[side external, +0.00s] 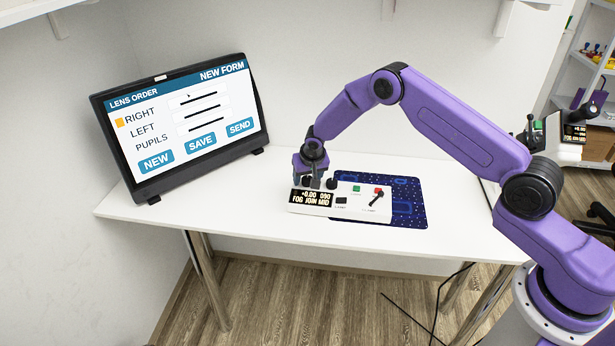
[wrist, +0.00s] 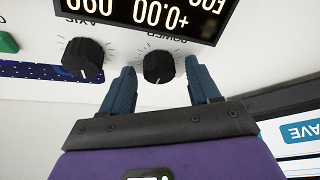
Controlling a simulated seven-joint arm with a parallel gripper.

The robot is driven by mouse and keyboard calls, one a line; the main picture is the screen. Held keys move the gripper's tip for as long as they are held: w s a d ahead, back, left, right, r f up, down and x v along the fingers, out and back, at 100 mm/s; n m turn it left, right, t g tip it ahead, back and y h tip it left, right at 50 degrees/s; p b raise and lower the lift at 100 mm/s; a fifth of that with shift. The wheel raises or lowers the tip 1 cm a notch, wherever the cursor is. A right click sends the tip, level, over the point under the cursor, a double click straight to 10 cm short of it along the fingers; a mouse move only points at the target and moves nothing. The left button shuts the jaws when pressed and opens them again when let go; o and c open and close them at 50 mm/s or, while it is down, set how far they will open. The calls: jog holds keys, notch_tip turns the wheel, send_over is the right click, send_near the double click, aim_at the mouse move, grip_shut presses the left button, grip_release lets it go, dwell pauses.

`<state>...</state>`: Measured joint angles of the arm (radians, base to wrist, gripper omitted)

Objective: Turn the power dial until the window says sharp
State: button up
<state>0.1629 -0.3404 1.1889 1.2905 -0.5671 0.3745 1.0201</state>
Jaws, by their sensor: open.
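The power dial (wrist: 158,66) is a black knob on the white control box (side external: 335,210), upside down in the wrist view. My gripper (wrist: 161,68) is open, with one blue-grey finger on each side of the dial; I cannot tell if they touch it. In the side view my gripper (side external: 308,183) is down at the box and mostly hides this dial. The window (side external: 311,198) shows "+0.00" and "090" above a line that seems to read "FOG JOIN MID". The wrist view shows only part of the window (wrist: 150,14).
The axis dial (wrist: 84,57) is close beside one finger. A green button (side external: 356,189) and a red-topped lever (side external: 378,193) are on the box. A dark blue mat (side external: 405,215) lies partly under it. A lens order screen (side external: 185,120) stands at the left; the table front is clear.

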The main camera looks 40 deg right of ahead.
jog(key=c, duration=1)
jog(key=shift+c, duration=0.2)
jog(key=shift+n, duration=0.6)
jog(key=shift+d+n+y, duration=0.1)
jog(key=shift+n+y, duration=0.8)
jog(key=shift+n, duration=0.8)
jog(key=n, duration=0.2)
jog(key=n+y, duration=0.1)
jog(key=n, duration=0.1)
jog(key=shift+d+y, duration=0.15)
jog(key=shift+y, duration=0.15)
jog(key=n+g+y, duration=0.1)
jog(key=n, duration=0.3)
jog(key=shift+w, duration=0.1)
jog(key=shift+d+n+g+y, duration=0.1)
jog(key=shift+n+g+y, duration=0.5)
jog(key=shift+n, duration=1.4)
